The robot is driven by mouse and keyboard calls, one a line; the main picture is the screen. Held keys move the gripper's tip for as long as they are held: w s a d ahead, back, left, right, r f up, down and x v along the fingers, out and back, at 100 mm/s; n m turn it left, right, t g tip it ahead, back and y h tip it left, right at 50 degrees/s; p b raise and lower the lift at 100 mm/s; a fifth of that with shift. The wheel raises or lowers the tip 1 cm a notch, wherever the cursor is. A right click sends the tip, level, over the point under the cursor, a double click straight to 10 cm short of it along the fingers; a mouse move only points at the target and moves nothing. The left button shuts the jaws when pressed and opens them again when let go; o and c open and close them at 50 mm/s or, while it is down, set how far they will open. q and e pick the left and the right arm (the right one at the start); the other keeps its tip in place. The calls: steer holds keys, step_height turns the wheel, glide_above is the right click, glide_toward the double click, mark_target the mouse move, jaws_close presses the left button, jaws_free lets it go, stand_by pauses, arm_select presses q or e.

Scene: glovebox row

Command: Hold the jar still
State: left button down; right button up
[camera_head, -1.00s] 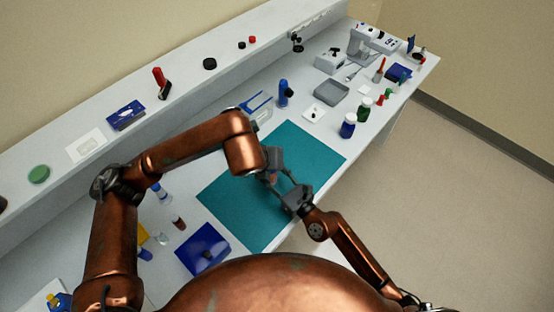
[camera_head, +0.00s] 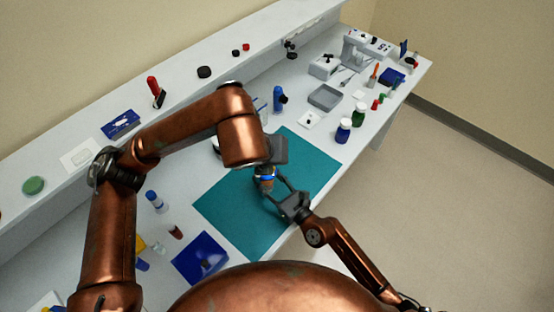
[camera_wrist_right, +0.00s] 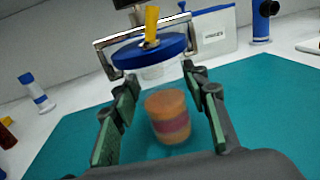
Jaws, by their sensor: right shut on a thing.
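The jar (camera_head: 265,184) is above the teal mat, between my two grippers in the head view. In the right wrist view the clear jar (camera_wrist_right: 169,120) has orange and pink contents, a blue lid, a yellow piece on top and a wire bail. My right gripper (camera_wrist_right: 163,108) is shut on the jar, with a green-padded finger on each side; it also shows in the head view (camera_head: 279,190). My left gripper (camera_head: 270,164) is just above the lid; its fingers are mostly hidden, so I cannot tell its opening.
The teal mat (camera_head: 232,205) is mostly bare around the jar. A blue tray (camera_head: 200,258) and small bottles stand at the left. A grey tray (camera_head: 325,97), capped bottles (camera_head: 344,130) and a scale-like device stand farther right. A raised shelf runs along the back.

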stand_by(0.3)
steer(key=o, duration=1.6)
